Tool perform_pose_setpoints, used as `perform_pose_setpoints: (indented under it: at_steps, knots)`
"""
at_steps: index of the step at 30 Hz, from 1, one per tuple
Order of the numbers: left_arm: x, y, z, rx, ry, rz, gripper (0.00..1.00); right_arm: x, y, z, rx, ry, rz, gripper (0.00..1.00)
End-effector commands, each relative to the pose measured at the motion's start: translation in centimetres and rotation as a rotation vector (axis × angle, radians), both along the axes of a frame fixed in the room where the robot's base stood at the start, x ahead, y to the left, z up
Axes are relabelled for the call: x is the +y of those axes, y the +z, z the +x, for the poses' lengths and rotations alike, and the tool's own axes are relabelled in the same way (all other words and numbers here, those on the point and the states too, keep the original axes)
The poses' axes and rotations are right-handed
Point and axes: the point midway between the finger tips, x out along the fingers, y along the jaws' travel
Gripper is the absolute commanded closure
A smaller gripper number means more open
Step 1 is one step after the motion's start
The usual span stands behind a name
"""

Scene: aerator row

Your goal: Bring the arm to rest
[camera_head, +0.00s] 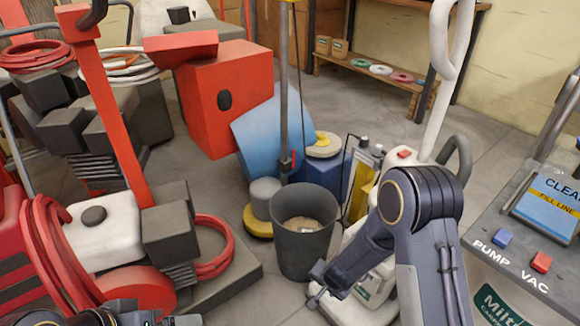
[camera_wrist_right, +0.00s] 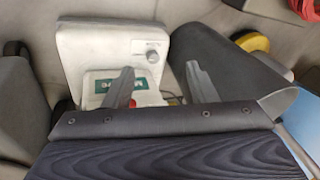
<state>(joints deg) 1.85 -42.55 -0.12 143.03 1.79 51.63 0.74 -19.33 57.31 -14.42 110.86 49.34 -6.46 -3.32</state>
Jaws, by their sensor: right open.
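My right arm comes in from the lower right of the head view, bends at a raised elbow and reaches down to the left. My right gripper (camera_head: 318,287) hangs low there, beside the dark bin and in front of the white machine. In the right wrist view, its two grey fingers (camera_wrist_right: 161,86) stand apart with nothing held between them. Beyond the fingers is the white machine (camera_wrist_right: 140,42), with a dial and a green label. Part of my left arm shows at the bottom left edge of the head view; its fingertips are not clear.
The dark grey bin (camera_head: 303,240) stands close by my right gripper. A control panel (camera_head: 520,255) marked PUMP and VAC is at right. Red machines with coiled red hoses (camera_head: 55,255) crowd the left. Open floor (camera_head: 480,150) lies between the shelf (camera_head: 375,75) and the panel.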

Motion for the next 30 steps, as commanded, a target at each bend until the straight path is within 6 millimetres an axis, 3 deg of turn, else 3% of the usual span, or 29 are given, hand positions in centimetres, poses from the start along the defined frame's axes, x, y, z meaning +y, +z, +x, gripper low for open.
perform_pose_setpoints:
  at_steps: [1, 4, 8, 12, 15, 21, 30]
  knots:
    - [0.0, 0.0, 0.0, 0.0, 0.0, 0.0, 0.11, -0.2, 2.7, 0.5, -0.02, 0.007, 0.045, 0.48]
    - [0.0, 0.0, 0.0, 0.0, 0.0, 0.0, 0.11, -0.6, 8.1, 0.3, -0.051, 0.049, 0.137, 0.48]
    - [0.0, 0.0, 0.0, 0.0, 0.0, 0.0, 0.11, -1.7, 15.1, -1.3, -0.102, 0.127, 0.231, 0.48]
    - [0.0, 0.0, 0.0, 0.0, 0.0, 0.0, 0.11, -3.5, 21.6, -4.6, -0.16, 0.22, 0.281, 0.48]
    - [0.0, 0.0, 0.0, 0.0, 0.0, 0.0, 0.11, -4.9, 25.1, -7.9, -0.2, 0.288, 0.283, 0.48]
    - [0.0, 0.0, 0.0, 0.0, 0.0, 0.0, 0.11, -7.5, 29.1, -14.9, -0.251, 0.399, 0.216, 0.48]
    - [0.0, 0.0, 0.0, 0.0, 0.0, 0.0, 0.11, -9.9, 29.9, -21.7, -0.264, 0.458, 0.083, 0.48]
